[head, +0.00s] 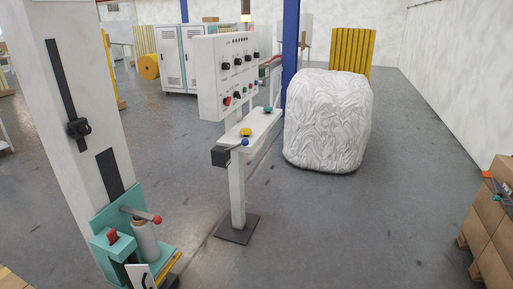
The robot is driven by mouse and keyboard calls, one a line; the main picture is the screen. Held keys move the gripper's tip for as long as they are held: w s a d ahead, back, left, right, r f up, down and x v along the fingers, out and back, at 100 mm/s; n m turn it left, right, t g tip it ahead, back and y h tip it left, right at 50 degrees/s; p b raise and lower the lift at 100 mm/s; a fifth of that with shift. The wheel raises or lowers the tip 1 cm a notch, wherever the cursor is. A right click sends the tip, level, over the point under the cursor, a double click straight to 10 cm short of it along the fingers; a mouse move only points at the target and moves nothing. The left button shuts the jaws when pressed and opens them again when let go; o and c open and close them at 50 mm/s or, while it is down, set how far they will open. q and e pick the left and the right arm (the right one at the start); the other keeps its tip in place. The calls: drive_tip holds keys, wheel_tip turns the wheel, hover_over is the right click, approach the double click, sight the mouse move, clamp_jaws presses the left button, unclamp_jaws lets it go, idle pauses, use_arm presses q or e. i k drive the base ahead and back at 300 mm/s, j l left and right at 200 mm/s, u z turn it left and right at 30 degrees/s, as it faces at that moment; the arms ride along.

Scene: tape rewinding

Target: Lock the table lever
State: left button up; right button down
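A lever with a blue knob (245,142) sticks out from a dark box (221,156) at the near end of a narrow white table (262,124) on a post. A second lever with a red ball knob (157,220) is on the teal machine (113,206) at lower left. It points to the right, above a pale roll (146,240). I cannot tell from this view whether either lever is locked. Neither of my grippers shows in the head view.
A control panel (236,73) stands above the white table. Stacked cardboard boxes (490,225) are at the right edge. A tall white column (68,110) is at left. The grey floor (350,220) in the middle is clear.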

sight(245, 142)
drive_tip(key=i+l+u, duration=0.1)
drive_tip(key=i, duration=0.25)
drive_tip(key=i+l+u, duration=0.15)
drive_tip(key=i, duration=0.25)
drive_tip(key=i+l+u, duration=0.1)
drive_tip(key=i, duration=0.25)
drive_tip(key=i+j+u, duration=0.1)
drive_tip(key=i+j, duration=0.15)
drive_tip(key=i, duration=0.25)
